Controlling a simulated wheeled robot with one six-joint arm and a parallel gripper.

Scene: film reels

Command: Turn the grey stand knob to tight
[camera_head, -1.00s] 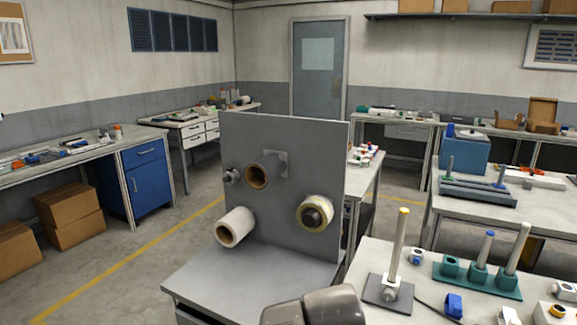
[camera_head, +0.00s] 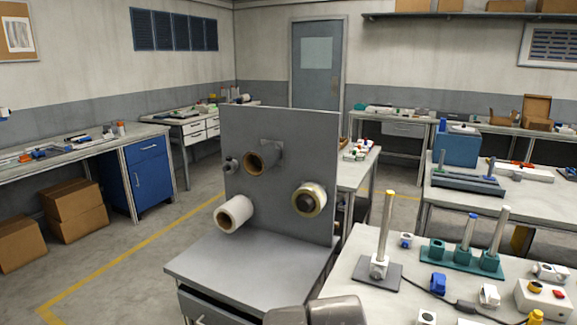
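The grey stand (camera_head: 365,274) is a flat dark-grey base plate on the pale table at the lower right. A pale upright rod (camera_head: 386,225) with a yellow tip rises from it. A whitish-grey clamp block (camera_head: 379,267) sits at the foot of the rod, with a rounded knob-like part facing me. It is too small to read any tight or loose mark. My gripper is not in view; only grey rounded parts of my arm show at the bottom middle, left of and nearer than the stand.
A teal stand (camera_head: 455,262) with rods is just right of the grey stand. Blue and white small parts, a dark cable and a white box with a red button (camera_head: 541,299) share the table. A grey upright panel (camera_head: 285,140) with reels stands to the left.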

